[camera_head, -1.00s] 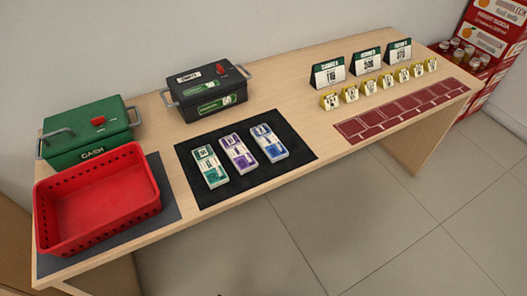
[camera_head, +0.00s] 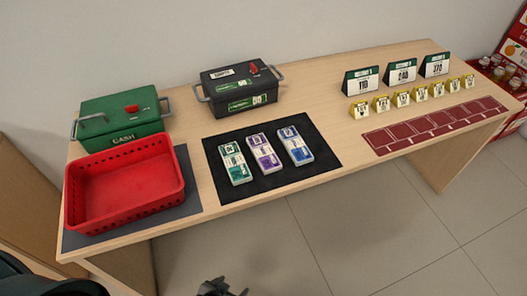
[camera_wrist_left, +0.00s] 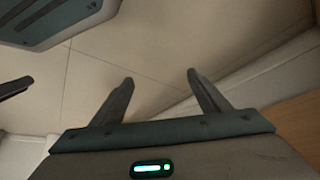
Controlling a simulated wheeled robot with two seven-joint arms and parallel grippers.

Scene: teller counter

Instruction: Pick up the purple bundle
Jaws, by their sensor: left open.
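The purple bundle (camera_head: 265,153) lies on the black mat (camera_head: 222,192) on the counter, between a green bundle (camera_head: 235,163) and a blue bundle (camera_head: 295,146). My left gripper (camera_head: 220,287) shows only in part at the bottom edge of the head view, in front of the counter and well short of the bundles. In the left wrist view the two fingers of my left gripper (camera_wrist_left: 159,78) stand apart with nothing between them, above the floor. My right gripper cannot be made out in the head view.
A red basket (camera_head: 178,190) stands at the left, with a green cash box (camera_head: 92,108) behind it. A black box (camera_head: 215,85) stands behind the mat. Several yellow tags (camera_head: 402,98), signs (camera_head: 401,72) and a red strip (camera_head: 375,143) are at the right.

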